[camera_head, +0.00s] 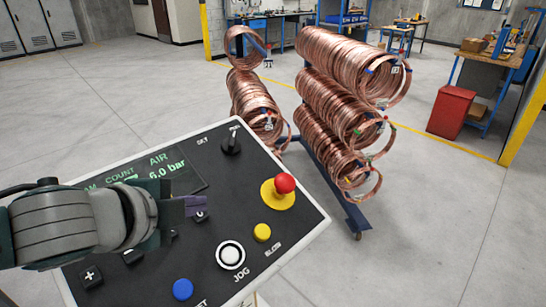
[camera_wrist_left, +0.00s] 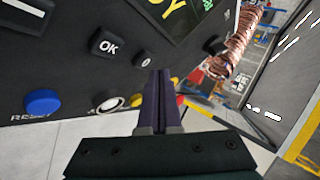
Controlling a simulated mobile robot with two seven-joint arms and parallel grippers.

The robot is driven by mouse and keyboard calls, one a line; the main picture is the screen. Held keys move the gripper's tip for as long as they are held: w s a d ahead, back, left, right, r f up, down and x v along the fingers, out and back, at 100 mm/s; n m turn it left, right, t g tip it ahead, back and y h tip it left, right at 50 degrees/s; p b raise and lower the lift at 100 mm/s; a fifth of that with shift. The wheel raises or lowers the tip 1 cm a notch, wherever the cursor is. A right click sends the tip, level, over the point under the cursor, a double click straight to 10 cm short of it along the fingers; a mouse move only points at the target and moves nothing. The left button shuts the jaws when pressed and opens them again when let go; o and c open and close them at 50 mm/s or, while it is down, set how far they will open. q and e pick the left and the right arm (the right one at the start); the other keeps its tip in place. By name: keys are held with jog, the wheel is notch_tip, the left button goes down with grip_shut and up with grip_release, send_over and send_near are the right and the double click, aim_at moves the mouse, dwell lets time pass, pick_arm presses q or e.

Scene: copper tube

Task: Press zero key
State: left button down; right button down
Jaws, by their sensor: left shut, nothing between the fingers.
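The zero key (camera_wrist_left: 143,58) is a small dark key marked 0 on the black control panel (camera_head: 215,180). In the wrist view it lies just up and left of my left gripper's tips (camera_wrist_left: 158,73). In the head view a small dark key (camera_head: 201,216) shows just below the tips of my left gripper (camera_head: 197,206), its mark not readable. The gripper is shut and empty, its dark purple fingers together. I cannot tell whether the tips touch the panel. My right gripper is in neither view.
The OK key (camera_wrist_left: 107,43) is left of the zero key. The panel also has a plus key (camera_head: 91,276), blue button (camera_head: 182,289), white JOG button (camera_head: 230,254), yellow button (camera_head: 262,232), red stop knob (camera_head: 285,183) and black selector (camera_head: 231,141). Copper coils (camera_head: 340,90) stand behind.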

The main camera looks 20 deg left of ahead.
pick_arm(q)
jog(key=shift+f, duration=0.1)
dwell(0.6)
jog(key=shift+w+a+f, duration=0.1)
jog(key=shift+a+f, duration=0.05)
jog(key=shift+f, duration=0.1)
jog(key=shift+a+f+b, duration=0.2)
jog(key=shift+f+b, duration=0.25)
jog(key=shift+b, duration=0.1)
dwell(0.5)
jog(key=shift+r, duration=0.15)
jog(key=shift+d+r+p, duration=0.3)
jog(key=shift+r+p, duration=0.4)
jog(key=shift+p, duration=0.3)
jog(key=r+p, duration=0.1)
jog(key=d+r+p, duration=0.1)
jog(key=r+p, duration=0.1)
jog(key=s+d+r+p, duration=0.1)
jog(key=p, duration=0.1)
jog(key=shift+r, duration=0.25)
